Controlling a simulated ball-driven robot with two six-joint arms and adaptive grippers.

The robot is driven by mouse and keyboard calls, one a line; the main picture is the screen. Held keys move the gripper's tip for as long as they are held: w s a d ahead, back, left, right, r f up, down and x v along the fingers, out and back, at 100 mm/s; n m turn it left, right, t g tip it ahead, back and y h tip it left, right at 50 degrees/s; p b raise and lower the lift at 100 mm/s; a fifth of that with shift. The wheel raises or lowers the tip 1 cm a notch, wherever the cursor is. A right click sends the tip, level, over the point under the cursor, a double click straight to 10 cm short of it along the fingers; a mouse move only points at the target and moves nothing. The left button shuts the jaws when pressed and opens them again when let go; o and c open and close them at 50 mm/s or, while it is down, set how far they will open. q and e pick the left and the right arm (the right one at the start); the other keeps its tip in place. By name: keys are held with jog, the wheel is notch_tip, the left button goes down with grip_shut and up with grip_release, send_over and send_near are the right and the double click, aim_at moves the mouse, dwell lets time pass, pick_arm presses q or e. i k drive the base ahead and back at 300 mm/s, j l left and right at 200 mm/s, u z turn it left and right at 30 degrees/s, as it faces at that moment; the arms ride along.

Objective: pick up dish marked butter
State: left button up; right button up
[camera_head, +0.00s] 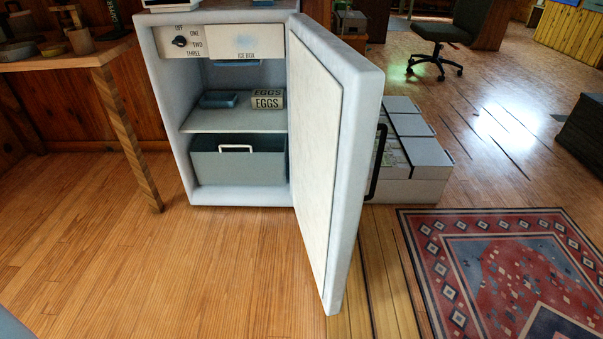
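A small fridge (168,110) stands with its door (335,150) swung open to the right. On its middle shelf (205,121) lies a flat blue-grey dish (218,100), on the left. I cannot read any butter marking on it. Beside it on the right is a carton marked EGGS (268,101), with a second EGGS label showing behind. Neither of my grippers shows in the head view.
A grey-green drawer with a white handle (237,148) fills the fridge bottom, and the ICE BOX panel (245,42) is above. A wooden table (75,57) stands at left. Grey boxes (410,150) are behind the door, a patterned rug (510,265) at right. Floor in front is clear.

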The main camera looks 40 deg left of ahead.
aim_at(58, 50)
jog(key=i+u, duration=0.1)
jog(key=u, duration=0.35)
jog(key=i+l+u, duration=0.1)
jog(key=u, duration=0.35)
jog(key=l+u, duration=0.15)
jog(key=u, duration=0.25)
jog(key=i+l+u, duration=0.15)
jog(key=u, duration=0.3)
jog(key=i+l+u, duration=0.1)
jog(key=l+u, duration=0.2)
jog(key=l, duration=0.45)
jog(key=l+u, duration=0.3)
jog(key=l, duration=0.45)
jog(key=i+l, duration=0.1)
jog(key=l, duration=0.3)
jog(key=j, duration=0.85)
jog(key=i+j+u, duration=0.15)
jog(key=j, duration=0.8)
jog(key=i+j+u, duration=0.1)
jog(key=j, duration=0.35)
jog(key=i+j, duration=0.15)
jog(key=j, duration=0.3)
jog(key=j+u, duration=0.05)
